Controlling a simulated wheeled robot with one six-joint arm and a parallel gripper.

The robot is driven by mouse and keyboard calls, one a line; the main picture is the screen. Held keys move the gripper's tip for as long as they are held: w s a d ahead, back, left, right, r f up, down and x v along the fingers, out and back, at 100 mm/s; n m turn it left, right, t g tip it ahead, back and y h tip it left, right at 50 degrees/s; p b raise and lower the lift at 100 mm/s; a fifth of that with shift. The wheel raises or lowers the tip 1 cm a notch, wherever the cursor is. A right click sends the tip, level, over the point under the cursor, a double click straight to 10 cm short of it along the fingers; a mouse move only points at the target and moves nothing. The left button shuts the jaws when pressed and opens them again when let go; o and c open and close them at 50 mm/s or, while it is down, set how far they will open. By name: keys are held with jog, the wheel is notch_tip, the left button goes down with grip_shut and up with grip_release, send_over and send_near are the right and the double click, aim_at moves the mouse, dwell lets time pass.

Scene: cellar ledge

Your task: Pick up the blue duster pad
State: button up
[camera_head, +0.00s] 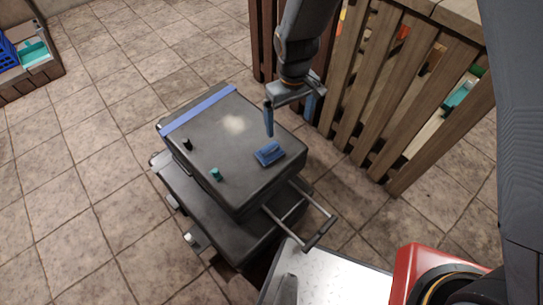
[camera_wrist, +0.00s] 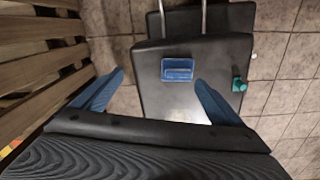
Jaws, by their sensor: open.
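The blue duster pad (camera_head: 269,154) lies flat on top of a dark grey case (camera_head: 195,160), near its right edge. It has a raised grip bar along its middle. The wrist view also shows the pad (camera_wrist: 178,69), whole and uncovered, ahead of the fingers. My gripper (camera_head: 289,126) is open and empty, with its two blue fingers pointing down above the case's right edge and the floor beyond. In the wrist view my gripper (camera_wrist: 159,77) has its fingers apart, one over the floor and one over the case top; the pad appears nearer the right finger.
A metal pull handle (camera_head: 319,232) juts out in front. A slatted wooden crate (camera_head: 375,95) stands close on the right.

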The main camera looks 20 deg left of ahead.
jog(key=n+b, duration=0.1)
send_over(269, 147)
jog(key=f, duration=0.6)
jog(key=shift+w, duration=0.4)
notch_tip(269, 147, down, 2)
jog(key=shift+s+f+n+b, duration=0.15)
jog(key=shift+f+n+b, duration=0.1)
jog(key=shift+n+b, duration=0.1)
jog(key=shift+s+f+b, duration=0.15)
jog(key=shift+f+b, duration=0.05)
jog(key=shift+f, duration=1.2)
jog(key=shift+s+f+b, duration=0.1)
jog(key=shift+f+b, duration=0.1)
jog(key=shift+f, duration=1.15)
jog(key=shift+c, duration=0.4)
jog(key=c, duration=1.1)
